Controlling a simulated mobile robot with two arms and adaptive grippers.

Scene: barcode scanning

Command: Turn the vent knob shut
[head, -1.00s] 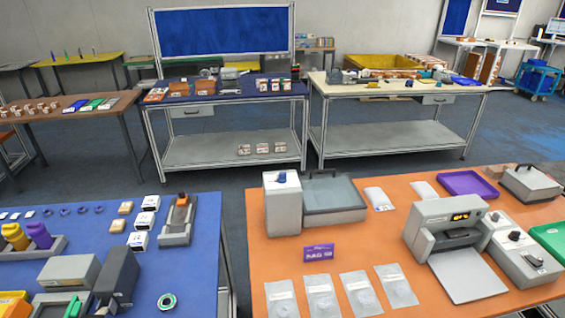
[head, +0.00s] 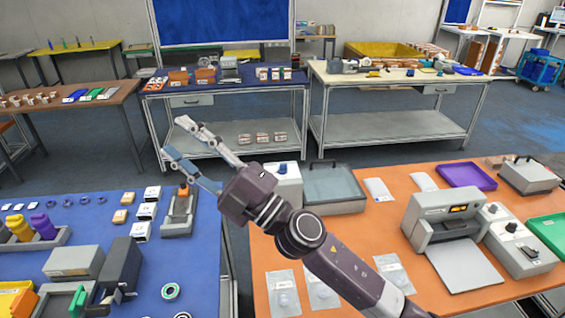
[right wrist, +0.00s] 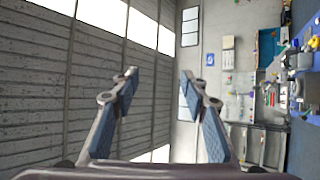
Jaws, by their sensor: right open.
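A grey box with a blue knob (head: 283,168) on top stands at the back left of the orange table. My right arm partly hides this box. A second knob, black (head: 512,227), sits on the grey unit at the right of the same table. No label shows which one is the vent knob. My right gripper (head: 176,138) is open and empty, raised in the air left of the blue knob and apart from it. Its two spread fingers also show in the right wrist view (right wrist: 158,74), with nothing between them. My left gripper is not in view.
A lidded grey chamber (head: 334,188) stands beside the blue-knob box. A sealer-like machine (head: 440,215) and a purple tray (head: 466,178) are farther right. Clear pouches (head: 283,293) lie in front. The blue table (head: 200,270) at left holds several items.

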